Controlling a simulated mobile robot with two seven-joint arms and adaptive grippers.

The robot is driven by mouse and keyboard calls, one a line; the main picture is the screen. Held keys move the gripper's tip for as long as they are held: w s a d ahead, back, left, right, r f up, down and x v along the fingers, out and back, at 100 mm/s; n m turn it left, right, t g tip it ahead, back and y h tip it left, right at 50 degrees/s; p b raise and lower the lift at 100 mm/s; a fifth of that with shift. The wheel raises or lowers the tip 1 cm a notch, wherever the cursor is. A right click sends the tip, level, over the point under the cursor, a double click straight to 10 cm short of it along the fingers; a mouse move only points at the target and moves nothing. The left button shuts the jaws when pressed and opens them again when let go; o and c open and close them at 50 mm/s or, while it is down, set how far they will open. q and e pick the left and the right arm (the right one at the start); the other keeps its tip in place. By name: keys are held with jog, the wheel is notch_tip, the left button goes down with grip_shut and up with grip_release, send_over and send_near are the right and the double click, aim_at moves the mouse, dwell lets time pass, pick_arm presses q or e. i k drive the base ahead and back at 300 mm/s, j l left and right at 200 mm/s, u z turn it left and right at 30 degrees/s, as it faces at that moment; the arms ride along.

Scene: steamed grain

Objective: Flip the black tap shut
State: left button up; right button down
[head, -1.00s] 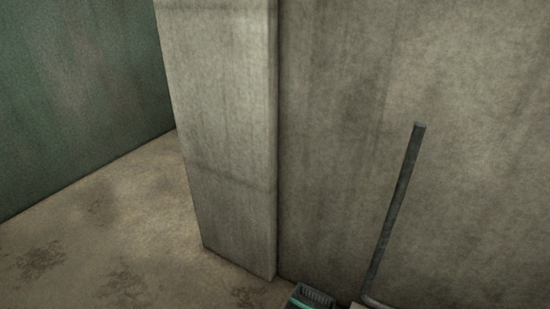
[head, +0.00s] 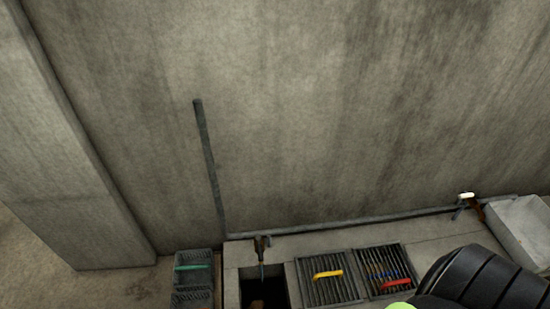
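A small dark tap (head: 262,243) sits on the pipe along the wall, above a dark open basin (head: 265,290) in the grey counter. A thin pale streak hangs below its spout; I cannot tell whether it is water. The setting of its handle is too small to read. A second tap (head: 470,206) with a white handle and a brown body is at the right, beside a pale grey sink. Neither of my grippers is in view.
Two slatted racks, one with a yellow-handled tool (head: 327,274) and one with several coloured items (head: 386,268), lie on the counter. Dark crates (head: 193,262) stand at its left. A pale sink (head: 526,226) is at the right. A concrete pillar (head: 50,140) stands left.

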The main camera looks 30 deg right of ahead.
aim_at(259, 238)
jog(key=k+l+z, duration=0.35)
jog(key=k+l, duration=0.35)
jog(key=k+j, duration=0.05)
jog(key=k, duration=0.05)
